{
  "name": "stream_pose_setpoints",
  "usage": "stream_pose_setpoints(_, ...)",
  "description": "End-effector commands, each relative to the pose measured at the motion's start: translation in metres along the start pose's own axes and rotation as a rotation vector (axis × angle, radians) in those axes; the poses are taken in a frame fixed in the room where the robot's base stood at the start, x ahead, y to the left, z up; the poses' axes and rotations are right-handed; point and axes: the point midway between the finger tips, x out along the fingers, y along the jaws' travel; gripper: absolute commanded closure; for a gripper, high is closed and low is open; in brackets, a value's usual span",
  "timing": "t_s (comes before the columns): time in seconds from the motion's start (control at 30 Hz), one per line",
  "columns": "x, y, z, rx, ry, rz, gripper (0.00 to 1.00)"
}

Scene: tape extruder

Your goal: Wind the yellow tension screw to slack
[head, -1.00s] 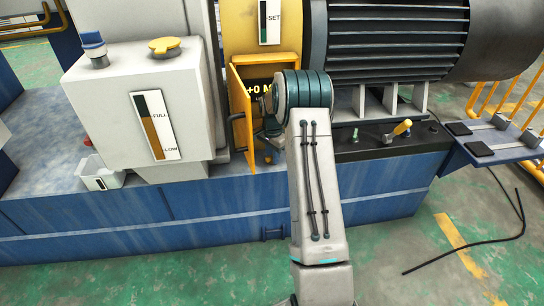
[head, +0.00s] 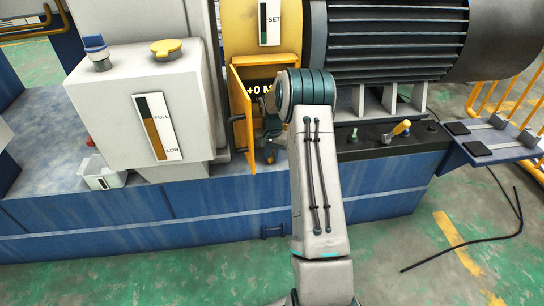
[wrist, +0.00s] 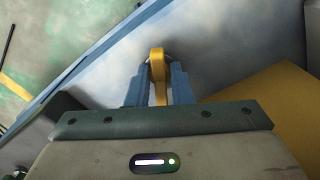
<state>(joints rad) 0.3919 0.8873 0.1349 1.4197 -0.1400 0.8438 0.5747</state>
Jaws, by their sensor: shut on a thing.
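The yellow tension screw (wrist: 157,65) shows in the wrist view as a narrow yellow piece standing between the two blue fingers. My gripper (wrist: 156,84) is shut on it, one finger on each side. In the head view my gripper (head: 269,148) is a small dark shape in front of the open yellow cabinet, low beside its door. My forearm covers part of the cabinet there, and the screw is hard to make out.
The yellow cabinet door (head: 243,120) stands open just left of my gripper. A white tank (head: 105,115) with a level gauge stands further left. A large motor (head: 395,40) and a yellow-handled lever (head: 402,128) are to the right. A partly hidden "+0" readout (head: 257,90) shows inside the cabinet.

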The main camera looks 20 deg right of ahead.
Motion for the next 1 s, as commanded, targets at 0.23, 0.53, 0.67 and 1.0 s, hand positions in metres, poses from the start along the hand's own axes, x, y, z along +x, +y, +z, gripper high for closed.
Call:
stream_pose_setpoints(0.23, -0.0019, 0.0, 0.0001, -0.268, -0.001, -0.001, 1.0)
stream_pose_setpoints(0.53, -0.0001, -0.0004, 0.0002, -0.393, 0.0, 0.0, 1.0)
stream_pose_setpoints(0.67, -0.0001, -0.0004, 0.0001, -0.391, 0.0, 0.0, 1.0)
stream_pose_setpoints(1.0, -0.0021, -0.0004, 0.0001, -0.67, 0.0, -0.002, 1.0)
